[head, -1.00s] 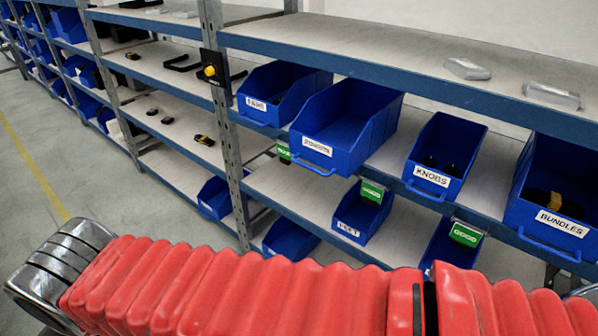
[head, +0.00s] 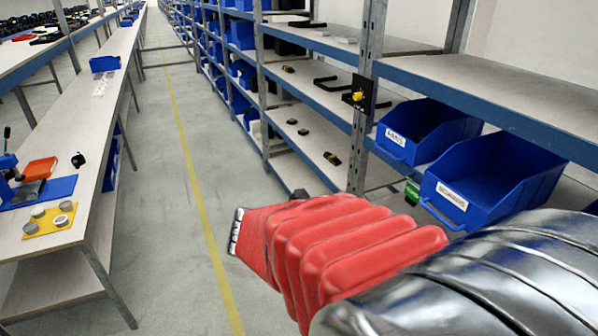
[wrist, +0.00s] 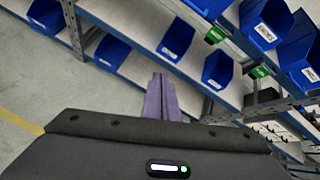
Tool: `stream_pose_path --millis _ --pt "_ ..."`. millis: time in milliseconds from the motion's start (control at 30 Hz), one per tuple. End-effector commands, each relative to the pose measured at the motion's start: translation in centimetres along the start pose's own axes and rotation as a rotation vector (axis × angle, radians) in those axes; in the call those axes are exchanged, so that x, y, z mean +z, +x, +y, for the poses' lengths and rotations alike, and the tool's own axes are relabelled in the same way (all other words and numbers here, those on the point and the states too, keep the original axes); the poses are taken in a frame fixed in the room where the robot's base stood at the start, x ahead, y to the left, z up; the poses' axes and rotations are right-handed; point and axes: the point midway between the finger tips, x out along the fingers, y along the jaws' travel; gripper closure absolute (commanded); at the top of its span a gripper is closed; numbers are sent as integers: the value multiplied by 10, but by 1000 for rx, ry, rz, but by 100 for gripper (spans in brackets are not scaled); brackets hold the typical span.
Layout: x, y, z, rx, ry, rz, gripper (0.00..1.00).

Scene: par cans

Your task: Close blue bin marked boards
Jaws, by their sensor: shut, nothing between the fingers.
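The farther one (head: 432,130) also has a blurred label. My gripper (wrist: 159,78) shows in the wrist view as purple fingers together, with nothing between them. It points toward the shelf rack, apart from every bin. Several blue bins show there, including one at the upper right (wrist: 264,24), with labels too small to read.
A yellow knob on a black plate (head: 359,97) sits on the rack post between bays. A long workbench (head: 95,150) stands at the left. The aisle floor (head: 170,170) with its yellow line is clear. Green tags (wrist: 216,34) hang at the shelf edge.

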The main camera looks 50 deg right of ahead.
Motion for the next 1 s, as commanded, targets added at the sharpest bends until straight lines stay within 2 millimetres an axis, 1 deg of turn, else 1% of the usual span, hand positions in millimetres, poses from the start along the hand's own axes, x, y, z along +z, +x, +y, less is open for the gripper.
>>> stream_pose_path --millis 33,100,300,400,500,600,667,1000 --pt "8 12 -4 -42 -105 -32 100" --pt "21 26 -9 -96 -268 -80 100" --pt "56 61 -18 -260 -734 -177 100" --pt "69 73 -20 -331 -928 -204 100" --pt "77 82 -19 -379 -1063 -221 100" --pt "81 86 -19 -404 -1130 -227 100" --pt "82 86 -19 -409 -1145 -230 100" --pt "82 86 -18 -407 -1144 -230 100"
